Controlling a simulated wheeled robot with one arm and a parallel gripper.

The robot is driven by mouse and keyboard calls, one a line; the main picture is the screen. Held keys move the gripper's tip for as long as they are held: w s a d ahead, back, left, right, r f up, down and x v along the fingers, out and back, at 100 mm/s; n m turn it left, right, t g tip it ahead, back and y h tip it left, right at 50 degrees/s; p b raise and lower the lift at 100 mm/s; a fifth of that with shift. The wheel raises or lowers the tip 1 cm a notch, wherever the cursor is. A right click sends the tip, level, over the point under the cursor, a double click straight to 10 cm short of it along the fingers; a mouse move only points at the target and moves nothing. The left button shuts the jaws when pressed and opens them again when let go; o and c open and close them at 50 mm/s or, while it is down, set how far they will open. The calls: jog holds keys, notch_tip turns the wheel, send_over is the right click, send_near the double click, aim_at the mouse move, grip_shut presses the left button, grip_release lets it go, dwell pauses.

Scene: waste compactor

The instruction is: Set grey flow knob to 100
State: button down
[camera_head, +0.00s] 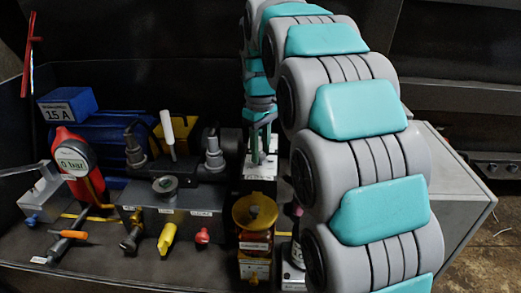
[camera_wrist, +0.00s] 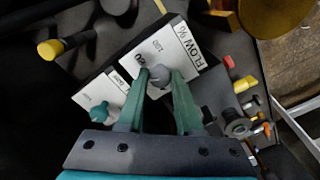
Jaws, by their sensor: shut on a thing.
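The grey flow knob (camera_wrist: 157,82) sits on a white label plate (camera_wrist: 185,48) marked "FLOW %" in the wrist view. My gripper (camera_wrist: 158,84) has its two green fingers on either side of the knob and is shut on it. The scale numbers beside the knob are small and partly covered by the fingers, so I cannot tell the setting. In the head view my gripper (camera_head: 262,143) points down at the white plate (camera_head: 260,170). The knob is mostly hidden there between the fingers.
In the head view a yellow round cap (camera_head: 255,211) stands in front of the plate. A grey valve block (camera_head: 175,207) with yellow and red knobs is to the left.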

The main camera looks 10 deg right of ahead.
jog(key=m, duration=0.4)
jog(key=shift+r+m, duration=0.1)
jog(key=shift+m, duration=0.2)
jog(key=m, duration=0.4)
jog(key=shift+m+p, duration=0.3)
jog(key=m+p, duration=0.1)
jog(key=m, duration=0.3)
jog(key=shift+m+p, duration=0.45)
jog(key=shift+m, duration=1.65)
jog(key=c, duration=0.6)
grip_release()
jog(key=shift+r+b, duration=0.3)
jog(key=shift+r, duration=3.5)
